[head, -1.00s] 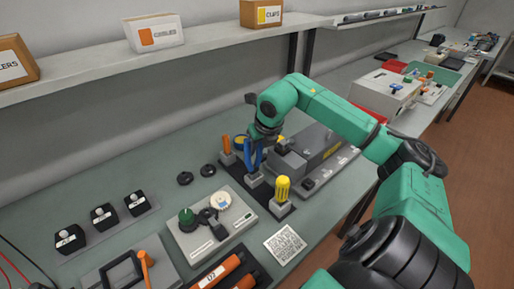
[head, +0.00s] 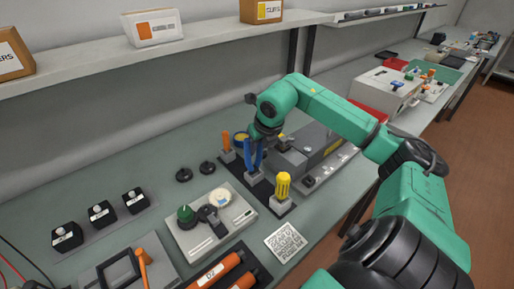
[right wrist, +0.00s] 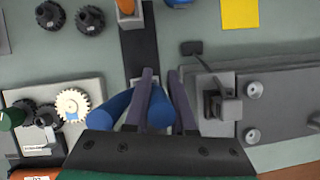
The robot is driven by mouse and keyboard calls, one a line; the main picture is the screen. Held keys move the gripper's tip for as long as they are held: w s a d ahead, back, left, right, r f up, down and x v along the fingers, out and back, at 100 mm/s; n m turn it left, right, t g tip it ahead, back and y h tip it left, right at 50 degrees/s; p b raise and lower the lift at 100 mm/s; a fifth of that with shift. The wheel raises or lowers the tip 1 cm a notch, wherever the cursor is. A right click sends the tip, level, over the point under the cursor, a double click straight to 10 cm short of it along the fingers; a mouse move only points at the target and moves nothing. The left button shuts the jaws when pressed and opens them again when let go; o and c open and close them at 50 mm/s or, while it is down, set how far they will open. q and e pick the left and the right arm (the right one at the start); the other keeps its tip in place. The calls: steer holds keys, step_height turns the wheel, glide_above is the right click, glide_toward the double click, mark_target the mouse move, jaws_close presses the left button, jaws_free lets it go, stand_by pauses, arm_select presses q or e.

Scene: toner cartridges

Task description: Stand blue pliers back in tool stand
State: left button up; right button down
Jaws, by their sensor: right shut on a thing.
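The blue pliers (head: 247,156) are upright, handles up, over the middle grey socket of the dark tool stand (head: 236,173). Their jaws are hidden, so I cannot tell how deep they sit. My right gripper (head: 259,138) is at the handles. In the right wrist view, one finger of the gripper (right wrist: 165,95) lies between the two blue handles (right wrist: 117,106) and the other lies outside the right handle, shut on that handle. An orange-handled tool (head: 226,141) and a yellow-handled screwdriver (head: 283,184) stand in the stand's end sockets. My left gripper is not in view.
A grey fixture (head: 318,150) stands close right of the stand. A panel with a green knob and gears (head: 210,222) lies in front-left. Two dark gears (head: 184,175) lie left of the stand. A printed card (head: 285,242) lies near the bench edge.

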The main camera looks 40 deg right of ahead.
steer(key=c, duration=0.7)
jaws_free()
steer(key=b+v, duration=0.1)
steer(key=v, duration=1.3)
steer(key=shift+s+r, duration=0.25)
steer(key=shift+r, duration=0.05)
